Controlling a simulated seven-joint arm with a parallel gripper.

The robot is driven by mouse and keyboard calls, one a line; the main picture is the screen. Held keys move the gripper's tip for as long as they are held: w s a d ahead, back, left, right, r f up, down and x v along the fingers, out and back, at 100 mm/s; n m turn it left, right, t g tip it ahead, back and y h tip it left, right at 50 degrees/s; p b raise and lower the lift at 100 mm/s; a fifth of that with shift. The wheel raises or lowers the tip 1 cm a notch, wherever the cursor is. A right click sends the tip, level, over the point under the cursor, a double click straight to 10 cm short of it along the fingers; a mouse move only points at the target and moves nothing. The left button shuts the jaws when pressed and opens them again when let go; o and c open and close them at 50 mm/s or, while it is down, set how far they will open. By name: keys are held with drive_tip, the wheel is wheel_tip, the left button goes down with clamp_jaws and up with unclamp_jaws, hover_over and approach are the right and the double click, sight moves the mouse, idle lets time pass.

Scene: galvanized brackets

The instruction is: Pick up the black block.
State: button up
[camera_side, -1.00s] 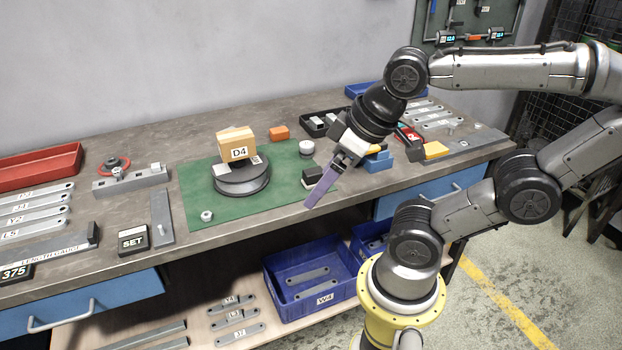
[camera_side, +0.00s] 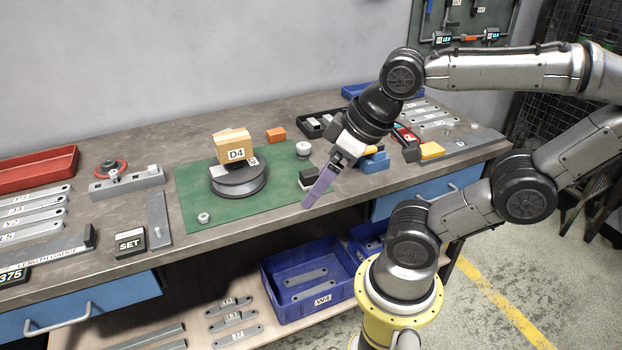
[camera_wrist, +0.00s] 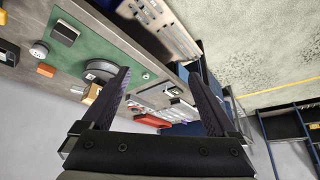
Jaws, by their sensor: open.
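A small black block (camera_side: 309,174), with a paler lower part, sits at the right front of the green mat in the side view. In the wrist view it looks to be the dark block (camera_wrist: 65,33) on the mat, at upper left, outside the space between the fingers. My gripper (camera_side: 306,206) points down and left with purple fingers. In the side view a finger overlaps the block's right edge; the depth gap is hard to judge. The wrist view shows the two fingers (camera_wrist: 158,70) wide apart with nothing held between them.
On the green mat (camera_side: 200,212) stand a round turntable (camera_side: 238,184) with a tan D4 box (camera_side: 236,153) and a pale cylinder (camera_side: 303,149). A black SET block (camera_side: 130,242) lies left.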

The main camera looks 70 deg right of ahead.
idle(0.3)
drive_tip(key=w+d+r+n, duration=0.2)
drive_tip(key=w+r+n, duration=0.25)
drive_tip(key=n, duration=0.35)
drive_tip(key=g, duration=0.6)
hover_over(311, 172)
wheel_tip(311, 172, down, 12)
drive_tip(key=shift+n, duration=0.3)
wheel_tip(311, 172, down, 13)
drive_tip(key=shift+d+f, duration=0.1)
drive_tip(key=shift+c, duration=0.3)
